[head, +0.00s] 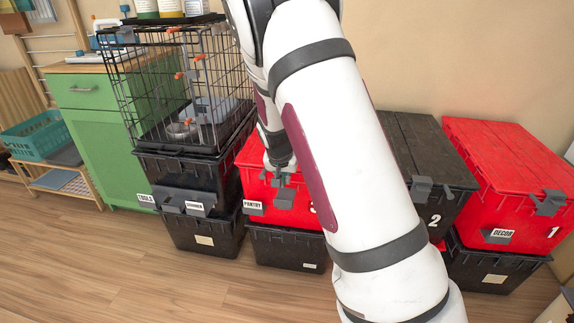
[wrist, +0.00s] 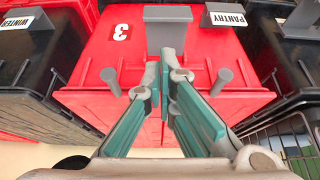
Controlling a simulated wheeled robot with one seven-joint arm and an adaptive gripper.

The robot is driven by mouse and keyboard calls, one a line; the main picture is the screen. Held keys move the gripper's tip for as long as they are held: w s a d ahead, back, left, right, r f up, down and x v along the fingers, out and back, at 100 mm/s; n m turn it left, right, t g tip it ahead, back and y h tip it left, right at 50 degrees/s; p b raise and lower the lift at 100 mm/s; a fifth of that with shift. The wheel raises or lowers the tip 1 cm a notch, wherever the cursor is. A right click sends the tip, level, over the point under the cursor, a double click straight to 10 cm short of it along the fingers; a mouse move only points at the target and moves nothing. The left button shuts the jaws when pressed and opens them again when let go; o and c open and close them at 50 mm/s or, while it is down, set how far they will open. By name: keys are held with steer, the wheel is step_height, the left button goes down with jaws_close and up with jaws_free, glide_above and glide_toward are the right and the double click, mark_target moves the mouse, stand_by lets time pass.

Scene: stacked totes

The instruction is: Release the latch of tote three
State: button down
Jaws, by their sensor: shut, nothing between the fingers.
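Tote three (head: 257,185) is red with a white 3 and stands on a black tote; my arm hides its right part. Its grey latch (head: 285,198) is on the front face. In the wrist view tote three (wrist: 95,60) appears upside down, with the latch (wrist: 167,14) at the top centre. My gripper (head: 282,172) is at the front of tote three, just above the latch in the head view. In the wrist view my gripper (wrist: 163,80) has its teal fingers together and empty, pointing at the latch. I cannot tell whether the fingertips touch it.
A black tote (head: 185,172) with a wire cage (head: 190,90) on top stands to the left. Black tote two (head: 430,160) and red tote one (head: 500,175) stand to the right. A PANTRY label (head: 253,208) is on tote three. The wood floor (head: 130,270) in front is clear.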

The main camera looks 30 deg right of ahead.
steer(key=shift+s+a+f+p, duration=0.15)
steer(key=shift+s+a+f, duration=0.35)
steer(key=shift+s+a, duration=0.3)
steer(key=shift+s+a+f+p, duration=0.15)
steer(key=shift+s+a+f, duration=0.4)
steer(key=shift+s, duration=0.3)
